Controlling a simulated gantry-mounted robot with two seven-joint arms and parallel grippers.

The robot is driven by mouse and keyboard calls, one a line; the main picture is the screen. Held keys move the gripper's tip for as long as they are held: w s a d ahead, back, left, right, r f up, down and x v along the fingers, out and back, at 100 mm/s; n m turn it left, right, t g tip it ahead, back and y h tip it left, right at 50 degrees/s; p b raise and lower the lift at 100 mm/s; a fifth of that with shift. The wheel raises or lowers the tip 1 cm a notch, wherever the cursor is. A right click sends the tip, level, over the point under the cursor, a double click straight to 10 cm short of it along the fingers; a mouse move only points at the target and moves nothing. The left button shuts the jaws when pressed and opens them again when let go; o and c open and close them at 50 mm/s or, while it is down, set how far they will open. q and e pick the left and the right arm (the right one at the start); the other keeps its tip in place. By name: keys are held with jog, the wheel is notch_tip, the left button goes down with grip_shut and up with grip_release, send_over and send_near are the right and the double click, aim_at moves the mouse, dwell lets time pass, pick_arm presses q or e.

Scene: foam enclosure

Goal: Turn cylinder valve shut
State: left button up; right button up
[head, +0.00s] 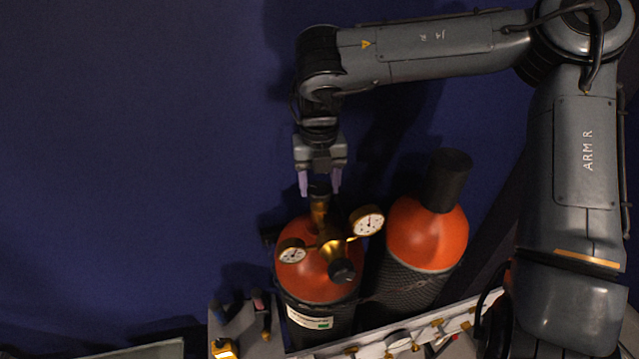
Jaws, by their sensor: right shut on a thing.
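The gas cylinder (303,277) has an orange shoulder and a dark body, and stands upright at the bottom centre of the head view. Its brass valve (320,207) rises from the top with a dark knob at its upper end. A brass regulator (333,247) with two round gauges, one to the left (291,254) and one to the right (367,220), is attached. My right gripper (320,184) points down at the valve top, its purple fingers on either side of the dark knob, shut on it. My left gripper is not in view.
A second orange-shouldered cylinder (427,236) with a dark cap stands just right. A light panel (425,333) with brass fittings and a gauge runs along the bottom. Small tools (262,311) lie at the lower left. The blue wall area at left is clear.

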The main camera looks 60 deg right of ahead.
jog(key=m+b, duration=0.1)
jog(key=m, duration=0.4)
jog(key=shift+m+b, duration=0.3)
jog(key=m+b, duration=0.1)
jog(key=m, duration=0.3)
jog(key=shift+m+b, duration=0.35)
jog(key=shift+m, duration=0.45)
jog(key=o, duration=1.1)
jog(key=shift+c, duration=0.2)
